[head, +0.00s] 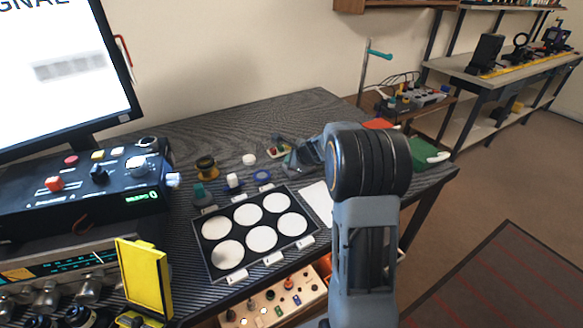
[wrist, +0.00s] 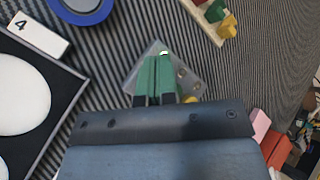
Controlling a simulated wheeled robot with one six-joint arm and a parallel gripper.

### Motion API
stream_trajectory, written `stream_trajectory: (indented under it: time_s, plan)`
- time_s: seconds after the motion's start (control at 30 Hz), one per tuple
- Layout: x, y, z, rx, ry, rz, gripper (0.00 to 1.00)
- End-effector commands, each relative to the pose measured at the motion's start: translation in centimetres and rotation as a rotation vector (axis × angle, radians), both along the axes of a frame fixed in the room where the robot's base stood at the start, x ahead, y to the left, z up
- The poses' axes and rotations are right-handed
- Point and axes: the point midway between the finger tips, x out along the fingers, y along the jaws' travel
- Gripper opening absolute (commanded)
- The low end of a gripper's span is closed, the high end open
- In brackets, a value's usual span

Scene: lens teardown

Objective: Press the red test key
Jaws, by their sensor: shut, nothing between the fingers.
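A black console (head: 110,205) at the left in the head view carries a red square key (head: 54,183) and a round red button (head: 71,160). A beige panel (head: 262,318) at the bottom also has small coloured controls. I cannot read which control is the test key. My gripper (head: 291,166) is over the back right of the dark table, well to the right of the console. No red key shows clearly in the wrist view.
A black tray (head: 206,252) with several white discs lies between console and gripper. A blue ring (head: 263,176) and small jars stand behind it. A yellow upright block (head: 146,278) and a monitor (head: 60,70) are at the left. The table's back middle is bare.

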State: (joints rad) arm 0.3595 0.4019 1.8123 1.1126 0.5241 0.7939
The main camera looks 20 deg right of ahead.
Motion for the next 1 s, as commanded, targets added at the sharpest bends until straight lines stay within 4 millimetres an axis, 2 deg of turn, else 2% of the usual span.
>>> stream_trajectory:
  time_s: [0.43, 0.8, 1.0]
  plan:
    - [0.0, 0.0, -0.1, 0.000, 0.001, 0.001, 0.00]
    - [0.0, 0.0, 1.4, -0.001, 0.000, 0.001, 0.00]
    - [0.0, 0.0, 1.5, -0.001, 0.000, 0.001, 0.00]
